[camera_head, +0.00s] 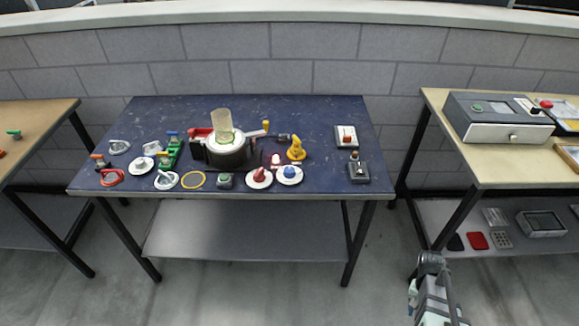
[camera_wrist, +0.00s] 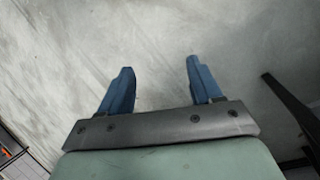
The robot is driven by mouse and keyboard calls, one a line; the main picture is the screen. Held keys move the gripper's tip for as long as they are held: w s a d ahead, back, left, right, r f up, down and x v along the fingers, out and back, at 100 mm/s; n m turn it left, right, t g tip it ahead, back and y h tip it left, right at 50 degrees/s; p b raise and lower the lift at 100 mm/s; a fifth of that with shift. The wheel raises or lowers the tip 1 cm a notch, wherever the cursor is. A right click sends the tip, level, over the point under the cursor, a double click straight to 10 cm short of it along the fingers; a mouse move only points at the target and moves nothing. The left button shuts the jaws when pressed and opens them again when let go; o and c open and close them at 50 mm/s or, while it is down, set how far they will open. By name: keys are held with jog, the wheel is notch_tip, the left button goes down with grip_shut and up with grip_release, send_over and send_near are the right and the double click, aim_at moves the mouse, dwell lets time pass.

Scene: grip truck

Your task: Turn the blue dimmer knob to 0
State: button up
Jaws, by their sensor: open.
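The blue dimmer knob (camera_head: 289,171) sits on a round white dial (camera_head: 290,181) near the front edge of the blue table (camera_head: 250,112). The pointer position and scale marks are too small to read. In the wrist view, my gripper (camera_wrist: 160,75) is open and empty, with its two blue fingers apart over bare concrete floor. In the head view, part of my arm shows low at the right, in front of the tables and well away from the knob.
A red knob (camera_head: 260,174) on a white dial stands just left of the blue one. A yellow figure (camera_head: 296,148) and a dark machine (camera_head: 226,153) stand behind. Switch boxes (camera_head: 358,170) are to the right. A wooden table (camera_head: 480,176) stands further right, with floor between.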

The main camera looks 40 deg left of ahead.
jog(key=w+a+r+t, duration=0.2)
jog(key=w+a+r, duration=0.2)
jog(key=a+r, duration=0.35)
jog(key=w+a+r+t, duration=0.1)
jog(key=w+a+r, duration=0.3)
jog(key=a+r, duration=0.35)
notch_tip(320, 180, up, 28)
jog(key=f+n+y, duration=0.1)
jog(key=n+y, duration=0.3)
send_over(290, 169)
jog(key=shift+g, duration=0.4)
notch_tip(290, 169, down, 13)
jog(key=shift+f, duration=0.1)
jog(key=c, duration=1)
jog(key=shift+c, duration=0.2)
